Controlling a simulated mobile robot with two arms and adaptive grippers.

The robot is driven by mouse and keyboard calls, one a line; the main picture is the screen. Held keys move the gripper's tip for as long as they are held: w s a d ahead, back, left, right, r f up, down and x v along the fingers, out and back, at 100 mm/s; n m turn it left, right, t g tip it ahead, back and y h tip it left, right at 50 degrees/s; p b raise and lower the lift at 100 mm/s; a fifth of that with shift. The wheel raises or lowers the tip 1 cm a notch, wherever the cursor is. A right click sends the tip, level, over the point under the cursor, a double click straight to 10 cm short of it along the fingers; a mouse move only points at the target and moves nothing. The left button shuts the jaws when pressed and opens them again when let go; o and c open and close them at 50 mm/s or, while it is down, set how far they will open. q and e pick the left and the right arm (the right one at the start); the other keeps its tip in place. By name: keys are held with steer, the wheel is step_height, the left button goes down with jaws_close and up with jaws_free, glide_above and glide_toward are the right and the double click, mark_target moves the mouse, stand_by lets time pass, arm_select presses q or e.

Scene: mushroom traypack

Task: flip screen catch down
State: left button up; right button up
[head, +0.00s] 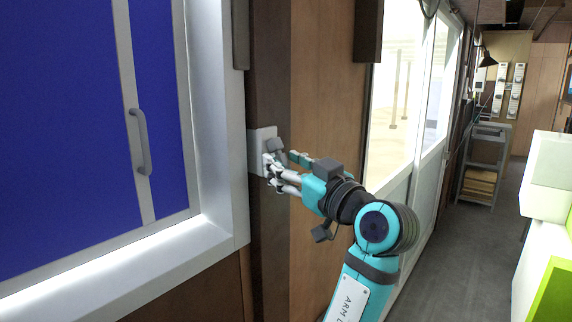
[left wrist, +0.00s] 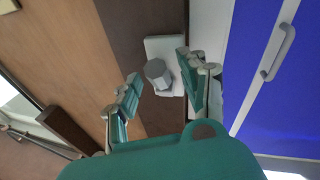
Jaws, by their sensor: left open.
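The catch shows as a small grey knob (head: 275,146) on a white plate (head: 256,138), fixed to a dark brown upright beside the white frame. In the left wrist view the grey knob (left wrist: 158,73) stands in front of the white plate (left wrist: 166,46). My left gripper (head: 284,164) is at the plate, its fingers spread. In the left wrist view the open left gripper (left wrist: 160,78) has one finger on each side of the knob. I cannot tell whether either finger touches it. Part of the plate is hidden behind the fingers. My right gripper is not in view.
A blue panel (head: 62,110) with a grey handle (head: 140,142) sits in a white frame (head: 215,120) left of the catch. A wooden wall (head: 325,85) and a glazed door are to the right. A grey shelf stand (head: 483,165) stands farther down the clear aisle.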

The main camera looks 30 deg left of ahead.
arm_select(q)
steer(key=v, duration=0.7)
steer(key=shift+d, duration=0.1)
